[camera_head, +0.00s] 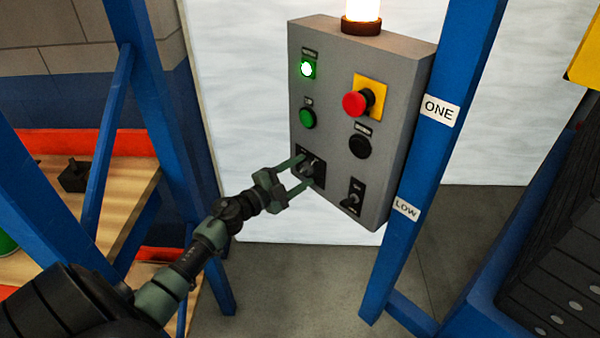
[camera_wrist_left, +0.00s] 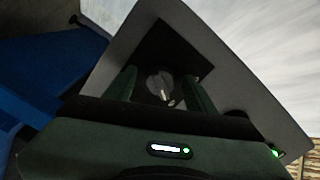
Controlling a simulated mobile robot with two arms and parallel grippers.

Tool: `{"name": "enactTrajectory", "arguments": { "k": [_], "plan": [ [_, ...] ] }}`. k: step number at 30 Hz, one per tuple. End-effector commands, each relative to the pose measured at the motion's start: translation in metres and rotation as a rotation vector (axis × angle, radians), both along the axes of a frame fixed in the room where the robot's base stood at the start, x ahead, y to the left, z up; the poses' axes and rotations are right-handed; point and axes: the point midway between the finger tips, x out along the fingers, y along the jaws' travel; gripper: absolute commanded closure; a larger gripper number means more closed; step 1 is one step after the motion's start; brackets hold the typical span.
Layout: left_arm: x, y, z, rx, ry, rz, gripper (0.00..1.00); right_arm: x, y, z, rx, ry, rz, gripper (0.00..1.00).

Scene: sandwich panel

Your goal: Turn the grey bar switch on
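The grey bar switch (camera_head: 308,169) is a round grey knob with a raised bar, on a black plate low on the left of the grey control box. It also shows in the left wrist view (camera_wrist_left: 160,84), where a pale mark on the bar points to the lower right of the picture. My left gripper (camera_head: 302,172) is open, with one finger on either side of the knob. Gaps show between knob and fingers in the wrist view. The plate's lettering is too small to read. My right gripper is not in view.
The control box (camera_head: 328,45) also carries a lit green lamp (camera_head: 308,69), a green button (camera_head: 307,118), a red mushroom button (camera_head: 355,104), a black button (camera_head: 360,146) and a small black switch (camera_head: 353,197). A blue post (camera_head: 425,150) stands to its right.

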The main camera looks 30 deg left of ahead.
Motion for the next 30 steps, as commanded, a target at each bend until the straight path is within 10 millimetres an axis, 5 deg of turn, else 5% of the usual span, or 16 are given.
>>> {"name": "enactTrajectory", "arguments": {
  "k": [8,30],
  "plan": [
    [0.0,0.0,0.001,-0.067,0.014,0.001,0.45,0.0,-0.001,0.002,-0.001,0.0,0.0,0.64],
    [0.0,-0.001,-0.002,-0.868,0.203,0.002,0.45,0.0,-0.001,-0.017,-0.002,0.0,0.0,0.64]
  ]
}}
